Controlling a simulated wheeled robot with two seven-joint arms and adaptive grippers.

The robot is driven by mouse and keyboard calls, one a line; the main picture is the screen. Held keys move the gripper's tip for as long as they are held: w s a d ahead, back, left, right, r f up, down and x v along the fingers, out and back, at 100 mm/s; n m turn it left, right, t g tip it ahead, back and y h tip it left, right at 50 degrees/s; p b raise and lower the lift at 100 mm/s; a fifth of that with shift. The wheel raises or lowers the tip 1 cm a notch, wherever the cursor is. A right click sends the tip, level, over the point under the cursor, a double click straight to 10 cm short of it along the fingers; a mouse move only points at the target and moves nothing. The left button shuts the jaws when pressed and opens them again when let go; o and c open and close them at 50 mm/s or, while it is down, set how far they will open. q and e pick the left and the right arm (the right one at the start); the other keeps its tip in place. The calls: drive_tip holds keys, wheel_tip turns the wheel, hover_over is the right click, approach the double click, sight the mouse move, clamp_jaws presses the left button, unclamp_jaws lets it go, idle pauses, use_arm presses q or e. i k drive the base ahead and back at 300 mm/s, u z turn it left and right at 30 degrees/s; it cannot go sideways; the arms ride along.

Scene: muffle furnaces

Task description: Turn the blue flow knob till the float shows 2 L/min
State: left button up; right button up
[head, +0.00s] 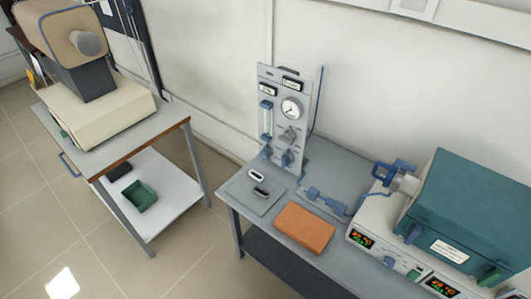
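An upright grey gas panel (298,148) stands at the back left of the right-hand bench. It carries a clear flow tube (266,120) with blue end fittings, a round white gauge (291,107) and a grey handle (287,136). A blue knob (287,159) sits low on the panel, and another small blue part (266,152) is at the foot of the tube. I cannot tell for sure which is the flow knob. The float and scale are too small to read. Neither of my grippers is in view.
On the bench (325,165) are a grey plate (262,205) with two small items, an orange-brown block (305,228) and blue fittings (326,200). A green-topped furnace (475,205) stands at right. Another bench (165,122) at left holds a cream furnace (95,115); open floor lies between.

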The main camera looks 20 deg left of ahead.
sight(264, 154)
drive_tip(key=u, duration=0.75)
drive_tip(key=i, duration=1.1)
drive_tip(key=z, duration=0.3)
